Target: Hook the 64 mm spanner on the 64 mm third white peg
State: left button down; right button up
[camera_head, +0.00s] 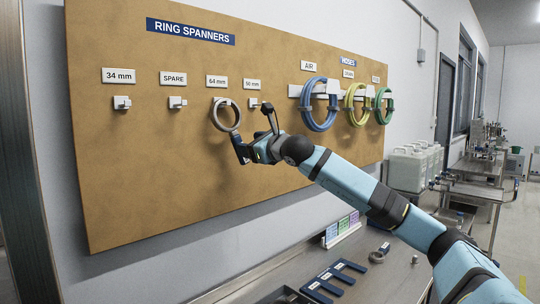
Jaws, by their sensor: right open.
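The spanner's grey ring (237,124) is at the third white peg (216,101), under the "64 mm" label on the brown board. The peg shows at the ring's upper left. The ring appears to hang around it, though its exact seating is too small to tell. My right gripper (255,132) is just right of and below the ring, its fingers spread apart, one up at the right and one low at the left. A dark blue piece beside the lower finger may be part of the spanner; I cannot tell. My left gripper is not in view.
White pegs at "34 mm" (122,102) and "SPARE" (177,102) are empty. The 50 mm peg (253,104) is close to my upper finger. Coiled hoses (319,127) hang at the right. Dark blue labelled pieces (323,287) lie on the metal bench below.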

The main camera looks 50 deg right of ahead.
pick_arm(q)
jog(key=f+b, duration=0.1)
jog(key=b, duration=0.1)
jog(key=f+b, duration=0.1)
jog(key=b, duration=0.1)
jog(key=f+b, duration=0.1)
jog(key=b, duration=0.1)
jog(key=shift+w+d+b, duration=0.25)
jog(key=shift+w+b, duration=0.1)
pick_arm(e)
jog(key=s+a, duration=0.1)
jog(key=s, duration=0.7)
jog(key=shift+s, duration=0.2)
